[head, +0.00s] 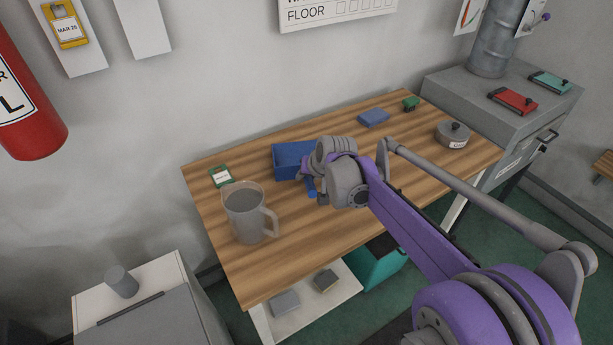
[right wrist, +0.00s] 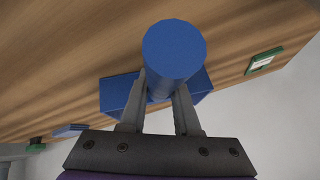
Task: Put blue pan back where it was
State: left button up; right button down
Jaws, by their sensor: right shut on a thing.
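The blue pan (head: 291,158) is a box-like blue body on the wooden table, left of my right gripper in the head view. Its round blue knob-ended handle (right wrist: 173,48) shows large in the right wrist view, with the blue body behind it. My right gripper (right wrist: 165,92) is shut on the handle, one finger on each side. In the head view my right wrist hides part of the pan and the fingers. I cannot tell whether the pan touches the table. My left gripper is not in view.
A grey mug (head: 246,212) and a green-edged card (head: 221,176) are left of the pan. A flat blue block (head: 374,117), a small green block (head: 411,103) and a round grey lidded tin (head: 452,135) lie right. The front middle of the table (head: 310,235) is clear.

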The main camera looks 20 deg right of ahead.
jog(key=c, duration=0.6)
grip_release()
jog(key=shift+c, duration=0.2)
jog(key=shift+r, duration=0.15)
jog(key=p+v, duration=0.1)
jog(key=v, duration=1.1)
jog(key=s+a+f+n, duration=0.1)
jog(key=s+a+f, duration=0.1)
jog(key=s, duration=0.2)
jog(key=s+a+f, duration=0.2)
jog(key=s+f, duration=0.1)
jog(key=s, duration=0.2)
jog(key=s+a+f+n+g, duration=0.1)
jog(key=s+a+f, duration=0.1)
jog(key=s, duration=0.2)
jog(key=shift+s+f+n, duration=0.15)
jog(key=shift+n, duration=0.15)
jog(key=s+a+f+n+g, duration=0.1)
jog(key=s+f+n, duration=0.1)
jog(key=s+f, duration=0.6)
jog(key=s, duration=0.3)
jog(key=shift+a, duration=0.35)
